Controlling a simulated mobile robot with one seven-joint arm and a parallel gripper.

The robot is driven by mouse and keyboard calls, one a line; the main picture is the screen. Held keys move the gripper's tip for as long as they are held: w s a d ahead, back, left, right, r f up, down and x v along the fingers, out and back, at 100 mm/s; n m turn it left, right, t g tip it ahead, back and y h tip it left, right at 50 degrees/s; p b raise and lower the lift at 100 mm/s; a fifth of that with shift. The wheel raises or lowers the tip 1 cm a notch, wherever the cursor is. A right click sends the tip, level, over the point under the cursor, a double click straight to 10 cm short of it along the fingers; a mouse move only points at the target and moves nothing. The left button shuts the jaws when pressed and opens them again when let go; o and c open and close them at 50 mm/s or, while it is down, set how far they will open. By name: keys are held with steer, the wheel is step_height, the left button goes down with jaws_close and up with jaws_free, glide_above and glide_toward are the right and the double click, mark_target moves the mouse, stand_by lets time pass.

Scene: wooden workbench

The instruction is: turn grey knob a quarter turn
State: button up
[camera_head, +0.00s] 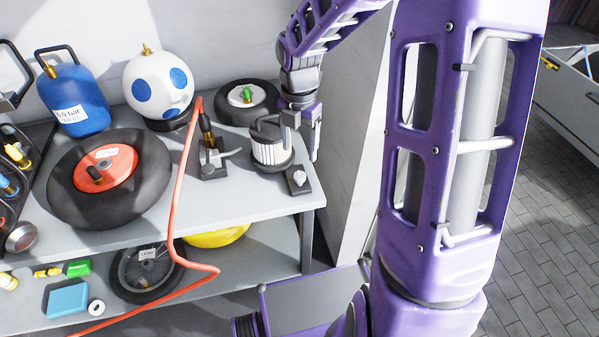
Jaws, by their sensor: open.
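The grey knob (299,177) sits on a small dark grey block at the right front corner of the grey bench top (250,202). My gripper (302,145) points down above and slightly behind the knob in the picture. Its two fingers are apart, with nothing seen between them. The fingertips look clear of the knob, but the exact height gap cannot be told. The knob's pointing direction is too small to read.
A silver ribbed cylinder with a dark handle (270,150) stands close left of my gripper. A black clamp-like fitting (212,160), a white-and-blue ball (158,84), wheels and a blue tank (78,98) are farther left. An orange hose (178,190) crosses the bench.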

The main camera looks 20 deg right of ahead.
mark_target(300, 175)
step_height(300, 175, down, 9)
steer(key=shift+b, duration=0.65)
jaws_close()
